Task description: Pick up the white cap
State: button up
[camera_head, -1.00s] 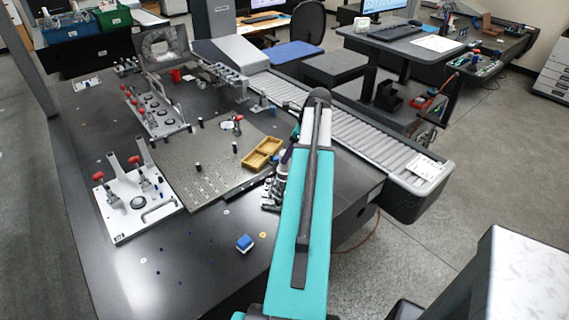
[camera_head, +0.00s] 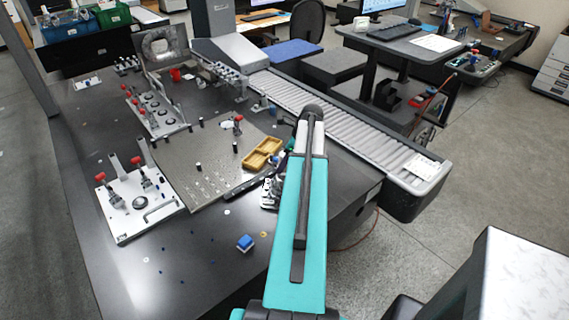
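A small flat white disc (camera_head: 227,212), which looks like the white cap, lies on the dark table in front of the perforated plate. Another small pale round piece (camera_head: 145,260) lies further left; I cannot tell if it is a cap. My teal and grey arm rises from the bottom centre and hides what lies behind it. A dark slim shape shows left of the arm by the plate's corner, perhaps part of my arm's end. My gripper's fingers cannot be made out.
A white clamp fixture (camera_head: 137,228) stands left, a yellow tray (camera_head: 255,160) on the perforated plate (camera_head: 205,186). A roller conveyor (camera_head: 345,130) runs along the right.

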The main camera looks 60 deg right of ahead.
dwell(0.4)
jog(key=c, duration=1.1)
jog(key=shift+r, duration=0.2)
jog(key=shift+r+b, duration=0.95)
jog(key=shift+r, duration=0.55)
jog(key=s+b, duration=0.1)
jog(key=s, duration=0.4)
jog(key=s+r+b, duration=0.1)
jog(key=s+b, duration=0.1)
jog(key=s, duration=0.3)
jog(key=s+b, duration=0.1)
jog(key=s, duration=0.5)
jog(key=shift+d+r, duration=0.3)
jog(key=shift+r, duration=0.05)
